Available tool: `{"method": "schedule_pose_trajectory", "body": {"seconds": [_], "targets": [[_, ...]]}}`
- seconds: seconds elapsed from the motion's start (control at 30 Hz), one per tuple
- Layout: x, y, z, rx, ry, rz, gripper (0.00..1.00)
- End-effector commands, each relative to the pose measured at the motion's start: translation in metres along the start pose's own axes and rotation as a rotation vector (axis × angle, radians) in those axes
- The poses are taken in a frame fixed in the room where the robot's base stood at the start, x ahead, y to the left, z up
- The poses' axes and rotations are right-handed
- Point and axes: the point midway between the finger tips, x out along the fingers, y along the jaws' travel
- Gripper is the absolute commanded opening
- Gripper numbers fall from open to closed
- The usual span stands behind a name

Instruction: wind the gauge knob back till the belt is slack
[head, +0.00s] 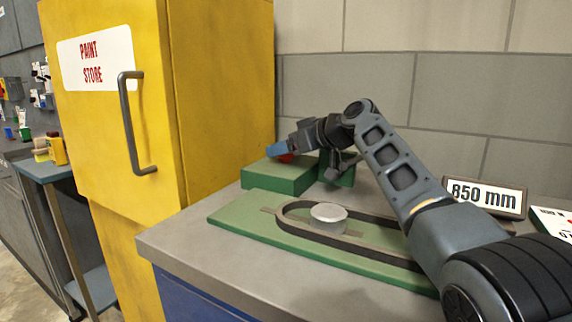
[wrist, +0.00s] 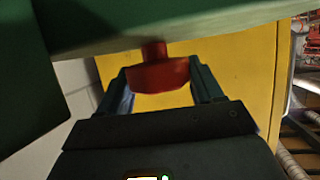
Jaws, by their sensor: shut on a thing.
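The red gauge knob (wrist: 160,75) sits on a short stem on the green block (wrist: 200,25) in the wrist view. My gripper (wrist: 160,88) has one finger on each side of the knob and is shut on it. In the head view my gripper (head: 283,152) is at the green block (head: 277,178), with a bit of the red knob (head: 286,158) showing under the fingers. The dark belt (head: 290,232) loops around a grey pulley (head: 328,214) on the green base plate (head: 240,219). The belt's right end is hidden behind my arm. I cannot tell how tight it is.
A yellow paint store cabinet (head: 215,100) stands close at the left. The bench's front left corner (head: 185,240) is clear. A grey block wall is behind.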

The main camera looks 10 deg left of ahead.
Motion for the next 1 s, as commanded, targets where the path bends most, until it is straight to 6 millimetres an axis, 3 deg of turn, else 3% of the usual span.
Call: {"method": "schedule_pose_trajectory", "body": {"seconds": [0.83, 0.87, 1.0], "targets": [[-0.0014, 0.0014, 0.0016, -0.041, 0.003, -0.103, 0.35], [-0.0014, 0.0013, 0.0016, -0.041, 0.003, -0.103, 0.67], [-0.0013, 0.0009, 0.0011, -0.042, 0.003, -0.103, 0.80]]}}
